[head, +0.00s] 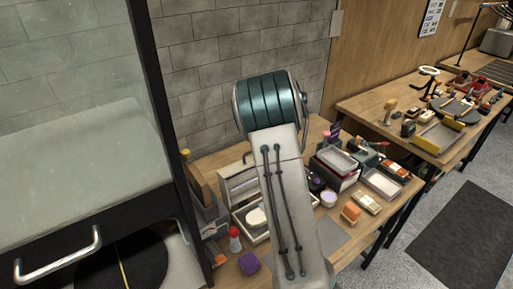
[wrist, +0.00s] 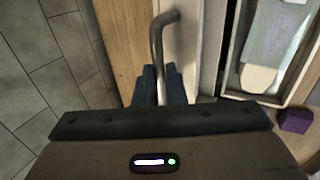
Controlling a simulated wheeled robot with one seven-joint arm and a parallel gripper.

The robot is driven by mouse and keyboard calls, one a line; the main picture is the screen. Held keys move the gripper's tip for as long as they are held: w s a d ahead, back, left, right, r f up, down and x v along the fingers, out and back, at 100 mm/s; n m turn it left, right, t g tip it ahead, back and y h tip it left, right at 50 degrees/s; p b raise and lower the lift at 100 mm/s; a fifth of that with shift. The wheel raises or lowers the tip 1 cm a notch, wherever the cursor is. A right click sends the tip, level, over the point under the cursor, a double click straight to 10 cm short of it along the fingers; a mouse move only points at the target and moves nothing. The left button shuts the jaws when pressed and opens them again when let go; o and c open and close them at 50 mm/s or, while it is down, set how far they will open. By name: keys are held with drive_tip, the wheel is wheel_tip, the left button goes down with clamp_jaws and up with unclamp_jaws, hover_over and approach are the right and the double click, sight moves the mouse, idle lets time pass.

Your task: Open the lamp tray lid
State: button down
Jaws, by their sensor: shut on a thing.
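The lamp tray (head: 243,225) is a shallow pale box on the table, with a pale rounded object inside. Its pale lid (head: 238,186) appears raised at the tray's back side, partly hidden by my arm. The tray's wall also shows in the wrist view (wrist: 232,60), right of the lid (wrist: 187,40). A bent metal handle (wrist: 158,42) stands on the lid. My gripper (wrist: 160,82) is shut on this handle, with its dark blue fingers around the rod's lower end. In the head view my arm hides the gripper.
A purple block (head: 249,262) and a red-and-white bottle (head: 235,239) stand near the tray's front. Several small boxes and an orange block (head: 351,212) crowd the table to the right. A brick wall is close behind. A glass-fronted cabinet with a bar handle (head: 58,262) is at left.

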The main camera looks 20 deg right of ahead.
drive_tip(key=shift+w+r, duration=0.25)
drive_tip(key=shift+r, duration=0.05)
drive_tip(key=c, duration=1.6)
unclamp_jaws()
drive_tip(key=shift+o, duration=0.5)
drive_tip(key=shift+w+f, duration=0.1)
drive_tip(key=shift+f, duration=0.05)
drive_tip(key=b+v, duration=0.1)
drive_tip(key=v, duration=1.3)
drive_tip(key=shift+a+f, duration=0.15)
